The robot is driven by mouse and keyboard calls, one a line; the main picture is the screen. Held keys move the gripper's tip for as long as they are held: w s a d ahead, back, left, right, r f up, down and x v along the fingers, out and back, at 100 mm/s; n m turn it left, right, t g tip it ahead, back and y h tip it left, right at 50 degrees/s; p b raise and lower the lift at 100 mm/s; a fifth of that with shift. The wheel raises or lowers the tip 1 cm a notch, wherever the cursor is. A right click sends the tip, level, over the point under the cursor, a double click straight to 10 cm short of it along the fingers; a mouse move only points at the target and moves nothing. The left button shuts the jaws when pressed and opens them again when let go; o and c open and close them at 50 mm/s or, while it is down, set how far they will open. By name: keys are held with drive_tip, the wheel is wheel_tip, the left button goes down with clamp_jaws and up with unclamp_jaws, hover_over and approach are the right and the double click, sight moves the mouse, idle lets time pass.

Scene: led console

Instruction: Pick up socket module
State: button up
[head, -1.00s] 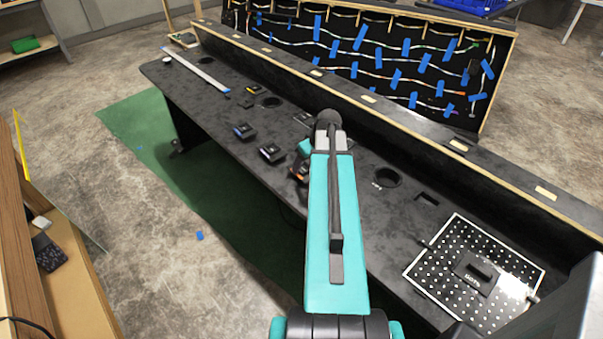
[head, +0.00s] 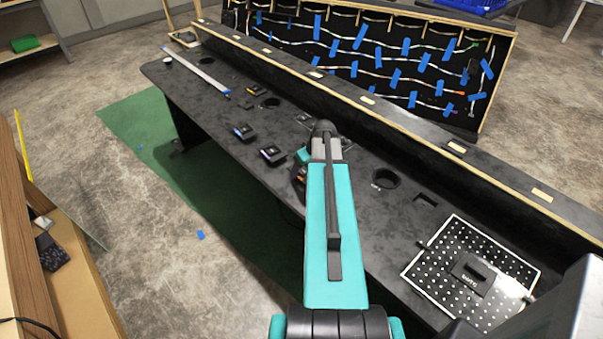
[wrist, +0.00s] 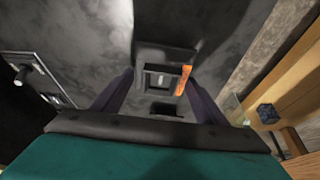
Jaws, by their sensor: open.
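The socket module (wrist: 158,82) is a small black block with a square frame on top and an orange strip on its right side. In the wrist view it lies between the two dark fingers of my gripper (wrist: 161,88), which is open, with a visible gap on both sides. I cannot tell how high the fingertips are above it. In the head view only a bit of orange and black (head: 299,178) shows beside my arm, which hides most of the gripper area.
The black console table (head: 220,168) carries other small modules, one blue-marked (head: 243,132) and one purple-marked (head: 271,155). Round cutouts (head: 387,179) lie along it. A raised ledge (head: 420,127) runs behind. A perforated panel (head: 440,285) is at the right.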

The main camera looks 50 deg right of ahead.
drive_tip(key=shift+w+f, duration=0.2)
drive_tip(key=shift+f, duration=0.3)
drive_tip(key=c, duration=0.8)
drive_tip(key=shift+o, duration=0.2)
drive_tip(key=shift+r, duration=0.1)
